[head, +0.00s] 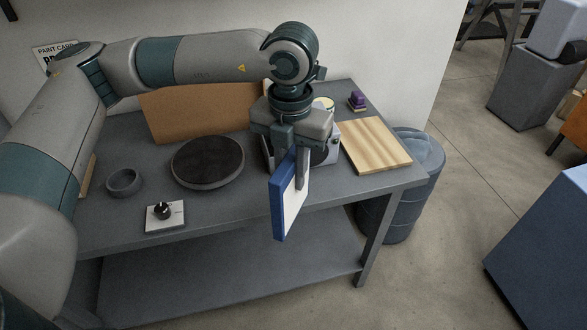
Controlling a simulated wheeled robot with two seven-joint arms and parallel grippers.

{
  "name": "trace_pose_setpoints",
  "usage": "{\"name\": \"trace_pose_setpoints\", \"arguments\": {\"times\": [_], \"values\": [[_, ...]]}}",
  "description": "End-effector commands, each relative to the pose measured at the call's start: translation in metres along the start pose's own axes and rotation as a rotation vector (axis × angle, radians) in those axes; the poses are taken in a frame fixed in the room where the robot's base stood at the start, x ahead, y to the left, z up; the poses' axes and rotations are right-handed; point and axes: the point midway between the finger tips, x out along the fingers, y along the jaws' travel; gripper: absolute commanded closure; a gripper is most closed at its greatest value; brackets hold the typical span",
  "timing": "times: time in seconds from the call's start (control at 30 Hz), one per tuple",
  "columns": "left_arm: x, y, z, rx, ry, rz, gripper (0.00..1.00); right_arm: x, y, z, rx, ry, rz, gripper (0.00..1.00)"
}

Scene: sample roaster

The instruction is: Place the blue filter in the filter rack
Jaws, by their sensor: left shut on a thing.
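The blue filter (279,211) is a flat panel with a blue frame and a white face. My left gripper (295,180) points down and is shut on the filter's upper part. It holds the filter upright and tilted in front of the table's front edge, and one finger lies across the white face. A light grey item (333,146) stands on the table behind the gripper, mostly hidden by it. I cannot tell whether that is the filter rack, and no other rack can be made out. My right gripper is not in view.
The grey table (225,218) has a lower shelf. A blue-grey barrel (425,165) stands at right.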

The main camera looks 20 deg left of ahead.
Motion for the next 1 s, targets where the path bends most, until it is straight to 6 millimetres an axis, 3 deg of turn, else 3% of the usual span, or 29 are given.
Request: {"name": "trace_pose_setpoints", "arguments": {"times": [0.27, 1.0], "values": [[0.011, 0.006, -0.004, 0.355, 0.002, -0.001, 1.0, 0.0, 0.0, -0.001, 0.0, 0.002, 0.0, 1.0], [0.047, 0.026, -0.022, 1.689, 0.001, -0.001, 1.0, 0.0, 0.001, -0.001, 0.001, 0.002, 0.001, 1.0]]}}
